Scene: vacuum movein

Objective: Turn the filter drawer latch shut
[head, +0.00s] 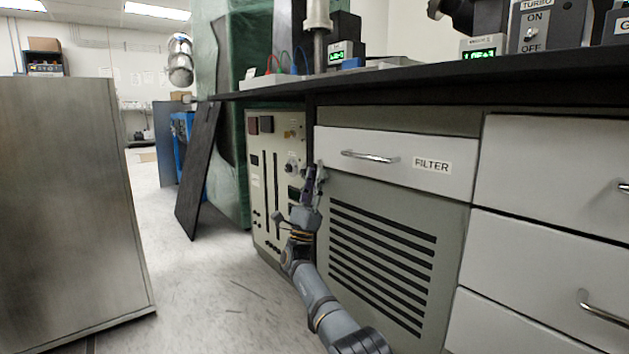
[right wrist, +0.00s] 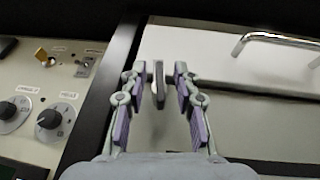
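The filter drawer (head: 385,158) is a pale front with a metal bar handle and a "FILTER" label, and it looks closed. In the right wrist view, the latch (right wrist: 159,86) is a narrow dark grey bar near the drawer's left end, standing upright in the picture. My right gripper (head: 314,172) is at the drawer's lower left corner. In the right wrist view, its fingers (right wrist: 159,78) stand open on both sides of the latch, with a gap on each side. In the head view, the gripper largely hides the latch. My left gripper is not in view.
A control panel (right wrist: 50,95) with knobs and a small yellow switch is close on the left. A slatted vent (head: 380,265) lies below the drawer. The black countertop (head: 420,76) overhangs above. A metal cabinet (head: 65,215) stands at far left, with open floor between.

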